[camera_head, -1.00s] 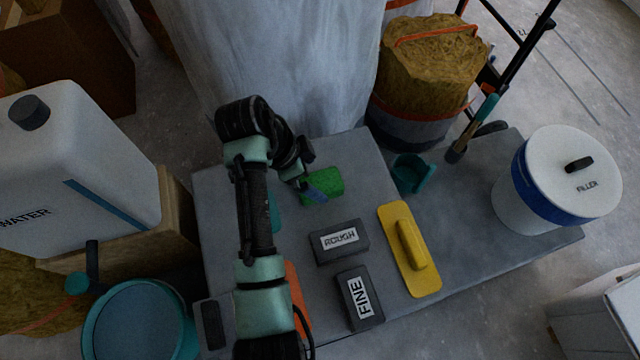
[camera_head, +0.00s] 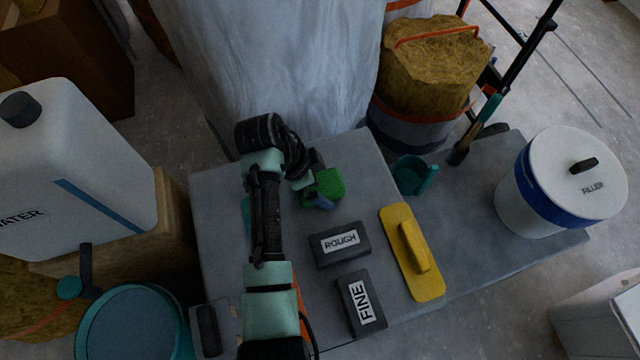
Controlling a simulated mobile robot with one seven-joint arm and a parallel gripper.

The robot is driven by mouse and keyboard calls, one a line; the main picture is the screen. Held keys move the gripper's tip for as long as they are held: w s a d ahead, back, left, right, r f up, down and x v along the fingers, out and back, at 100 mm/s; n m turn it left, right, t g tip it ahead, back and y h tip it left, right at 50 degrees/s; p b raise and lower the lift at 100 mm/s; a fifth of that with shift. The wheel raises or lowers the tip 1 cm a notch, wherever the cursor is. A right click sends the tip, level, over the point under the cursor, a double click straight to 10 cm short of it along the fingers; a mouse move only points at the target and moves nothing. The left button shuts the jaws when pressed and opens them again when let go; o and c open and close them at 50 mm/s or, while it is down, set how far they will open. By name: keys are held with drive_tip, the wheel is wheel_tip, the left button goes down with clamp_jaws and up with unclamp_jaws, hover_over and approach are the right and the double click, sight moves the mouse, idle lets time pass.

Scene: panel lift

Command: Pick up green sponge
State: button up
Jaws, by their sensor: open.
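The green sponge (camera_head: 334,182) lies on the grey table near its back edge, behind the ROUGH block. My gripper (camera_head: 319,196) is at the sponge, with its fingers over the sponge's left and front part. The jaws are open. The gripper and wrist hide part of the sponge's left side. I cannot tell whether the fingers touch it.
A ROUGH block (camera_head: 340,245), a FINE block (camera_head: 361,304) and a yellow float (camera_head: 411,252) lie in front. A teal cup (camera_head: 412,174) stands right of the sponge. A FILLER bucket (camera_head: 563,180) is far right. A wrapped grey column (camera_head: 280,70) rises behind.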

drive_tip(key=shift+f, duration=0.15)
drive_tip(key=c, duration=1.3)
drive_tip(key=shift+o, duration=0.2)
wheel_tip(320, 180, up, 11)
drive_tip(key=p, duration=0.3)
drive_tip(key=shift+f, duration=0.2)
